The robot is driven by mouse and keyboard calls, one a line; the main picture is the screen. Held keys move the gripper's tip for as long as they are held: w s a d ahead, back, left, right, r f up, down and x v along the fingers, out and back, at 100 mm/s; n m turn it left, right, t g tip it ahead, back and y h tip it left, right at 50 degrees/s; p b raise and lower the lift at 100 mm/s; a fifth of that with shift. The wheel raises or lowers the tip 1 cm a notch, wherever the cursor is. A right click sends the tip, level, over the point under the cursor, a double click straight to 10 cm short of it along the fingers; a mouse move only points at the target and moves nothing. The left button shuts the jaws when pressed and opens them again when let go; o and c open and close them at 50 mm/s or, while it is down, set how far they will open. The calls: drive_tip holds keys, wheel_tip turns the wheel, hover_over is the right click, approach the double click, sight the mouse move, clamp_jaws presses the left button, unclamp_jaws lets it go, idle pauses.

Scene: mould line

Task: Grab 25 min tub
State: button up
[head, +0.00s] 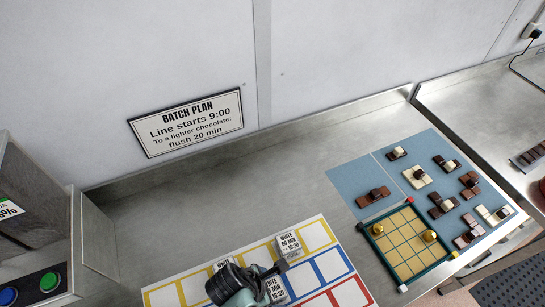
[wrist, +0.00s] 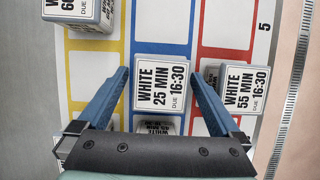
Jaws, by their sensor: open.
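The 25 min tub (wrist: 160,88) has a white label reading "WHITE 25 MIN DUE 16:30" and sits in the blue-framed row of the board, in the middle of the wrist view. My gripper (wrist: 160,73) is open, with one blue finger left of the tub and one right of it. Nothing is held, and I cannot tell how far down the fingers reach. In the head view my gripper (head: 283,267) is over the board, beside a tub (head: 276,291) whose minutes are partly hidden.
The 55 min tub (wrist: 238,88) stands close by the right finger, in the red row. A 60 min tub (wrist: 82,14) is at upper left. Another tub (wrist: 155,127) is partly hidden under my gripper. A gridded tray (head: 405,245) and chocolates on a blue mat (head: 345,180) lie to the right.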

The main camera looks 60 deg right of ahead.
drive_tip(key=c, duration=1.4)
drive_tip(key=shift+c, duration=0.2)
drive_tip(key=shift+r, duration=0.15)
wheel_tip(320, 180, up, 13)
drive_tip(key=p, duration=0.3)
wheel_tip(320, 180, up, 4)
drive_tip(key=p, duration=0.6)
hover_over(273, 289)
drive_tip(key=shift+b, duration=0.35)
